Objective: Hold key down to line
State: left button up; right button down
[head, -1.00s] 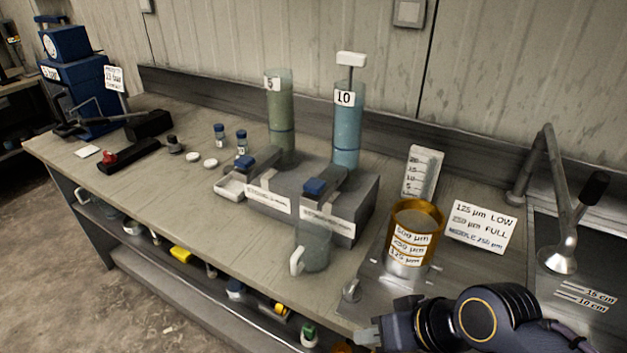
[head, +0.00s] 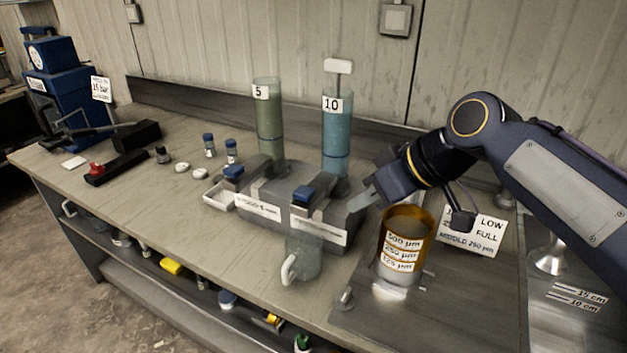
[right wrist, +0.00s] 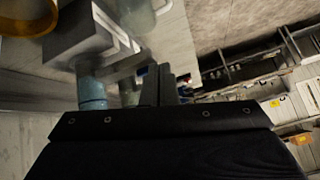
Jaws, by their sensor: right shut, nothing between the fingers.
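Two clear cylinders stand on a grey block (head: 262,190), tag 5 on the greenish one (head: 269,120) and tag 10 on the blue one (head: 336,125). Each has a dark line round its lower part. A left blue key (head: 233,172) and a right blue key (head: 304,194) sit on levers at the block's front. A clear jug (head: 305,262) stands below the right key. My right gripper (head: 364,199) is shut and empty, above the block's right end, right of the right key and apart from it. Its fingers also show in the right wrist view (right wrist: 160,85). My left gripper is out of view.
An amber sieve stack (head: 404,240) stands right of the block, close under my right arm. A white notice (head: 475,240) is partly covered by my wrist. A white tray (head: 218,197) sits left of the block.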

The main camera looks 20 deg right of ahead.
jog(key=w+d+r+n+y, duration=0.1)
jog(key=w+r+n, duration=0.3)
jog(key=w+r, duration=0.3)
jog(key=shift+w+r, duration=0.2)
jog(key=shift+w, duration=0.05)
send_over(300, 189)
jog(key=s+d, duration=0.2)
jog(key=f, duration=0.7)
jog(key=shift+a+f, duration=0.2)
notch_tip(300, 189, down, 2)
jog(key=shift+d+f, duration=0.15)
jog(key=shift+f, duration=0.75)
